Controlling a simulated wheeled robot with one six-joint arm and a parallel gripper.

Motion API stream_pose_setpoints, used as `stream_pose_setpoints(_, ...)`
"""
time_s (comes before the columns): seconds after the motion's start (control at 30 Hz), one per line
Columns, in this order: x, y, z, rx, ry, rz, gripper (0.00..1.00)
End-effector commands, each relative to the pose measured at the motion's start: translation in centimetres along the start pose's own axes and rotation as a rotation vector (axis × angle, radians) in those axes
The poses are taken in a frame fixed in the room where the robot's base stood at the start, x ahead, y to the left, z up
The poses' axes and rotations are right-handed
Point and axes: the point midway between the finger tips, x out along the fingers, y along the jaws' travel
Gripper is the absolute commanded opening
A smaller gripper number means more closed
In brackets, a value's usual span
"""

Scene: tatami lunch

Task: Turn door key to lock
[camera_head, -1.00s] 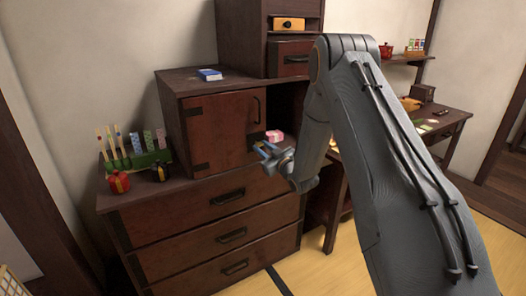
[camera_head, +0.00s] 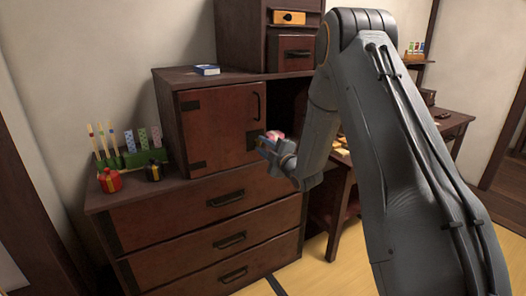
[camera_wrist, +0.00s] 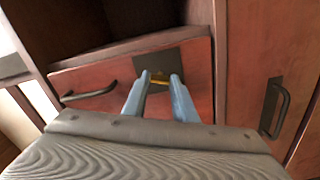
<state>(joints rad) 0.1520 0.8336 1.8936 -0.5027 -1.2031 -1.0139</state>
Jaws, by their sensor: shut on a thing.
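The wooden cabinet door (camera_head: 217,123) is closed, with a dark handle (camera_head: 257,107) and a dark lock plate (camera_head: 252,140) on its right edge. My gripper (camera_head: 262,145) is at this plate, fingers pointing towards it. In the wrist view, the lock plate (camera_wrist: 185,62) lies just beyond my two blue fingers (camera_wrist: 158,88). A small golden piece, seemingly the key (camera_wrist: 158,81), shows between the fingertips, and they are shut on it. Most of the key is hidden, so I cannot tell its angle.
A pink thing (camera_head: 274,134) stands behind my gripper. A green holder (camera_head: 138,158), a red pot (camera_head: 109,180) and a dark pot (camera_head: 152,171) stand to the left. Drawers (camera_head: 226,205) lie below; a side table (camera_head: 452,125) is at right.

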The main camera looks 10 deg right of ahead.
Motion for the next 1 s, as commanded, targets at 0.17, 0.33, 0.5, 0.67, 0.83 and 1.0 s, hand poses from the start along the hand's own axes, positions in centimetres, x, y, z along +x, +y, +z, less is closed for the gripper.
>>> stream_pose_setpoints(0.17,0.08,-0.12,0.03,-0.145,0.001,0.002,0.03)
stream_pose_setpoints(0.33,0.08,-0.11,0.04,-0.252,0.001,0.001,0.03)
stream_pose_setpoints(0.5,0.04,-0.05,0.00,-0.324,0.000,0.001,0.03)
stream_pose_setpoints(0.67,0.02,-0.04,-0.01,-0.362,0.000,0.000,0.03)
stream_pose_setpoints(0.83,0.00,-0.03,-0.02,-0.377,0.000,0.000,0.03)
stream_pose_setpoints(1.0,0.00,-0.01,-0.02,-0.378,0.000,-0.001,0.03)
